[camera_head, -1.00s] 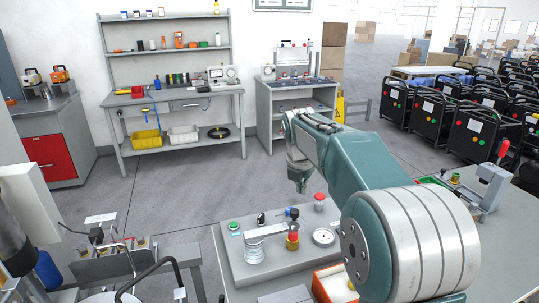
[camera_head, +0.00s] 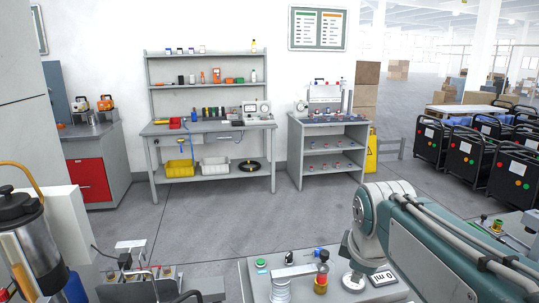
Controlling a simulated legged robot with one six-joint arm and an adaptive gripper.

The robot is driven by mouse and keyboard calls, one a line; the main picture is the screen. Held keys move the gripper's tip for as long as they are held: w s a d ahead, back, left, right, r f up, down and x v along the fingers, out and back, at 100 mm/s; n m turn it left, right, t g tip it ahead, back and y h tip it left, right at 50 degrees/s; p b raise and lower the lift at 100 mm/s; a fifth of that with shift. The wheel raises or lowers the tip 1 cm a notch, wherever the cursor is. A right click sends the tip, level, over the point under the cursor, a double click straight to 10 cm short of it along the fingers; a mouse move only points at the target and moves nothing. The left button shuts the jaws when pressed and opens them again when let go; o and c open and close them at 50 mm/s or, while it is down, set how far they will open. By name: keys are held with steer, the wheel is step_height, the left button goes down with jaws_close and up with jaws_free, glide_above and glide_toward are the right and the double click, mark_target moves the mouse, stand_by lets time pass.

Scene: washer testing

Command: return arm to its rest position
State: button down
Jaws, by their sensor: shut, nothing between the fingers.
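My arm reaches in from the lower right in the head view, its teal link with dark hoses ending at a pale round joint. My gripper (camera_head: 354,262) is the small grey end below that joint, pointing down over the right part of the grey test bench (camera_head: 254,284). It is shut and empty; its fingertips are small and hard to make out. Just below it is a round dial gauge (camera_head: 353,283). Whether the gripper touches the gauge is not clear. My arm hides the bench's right side.
A grey metal cylinder (camera_head: 280,288) and a brass fitting with a red top (camera_head: 321,278) stand on the bench left of my gripper. A shelved workbench (camera_head: 210,127) and a grey cabinet (camera_head: 328,122) stand behind. Black wheeled units (camera_head: 476,150) fill the right. The middle floor is clear.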

steer(key=s+f+m, duration=0.2)
steer(key=s+m, duration=0.4)
steer(key=s, duration=0.1)
steer(key=s+f+m+t, duration=0.1)
steer(key=s+f+m, duration=0.2)
steer(key=s+m, duration=0.3)
steer(key=shift+s+a+f+m+y, duration=0.25)
steer(key=shift+s+f+m+y, duration=0.1)
steer(key=shift+s, duration=0.15)
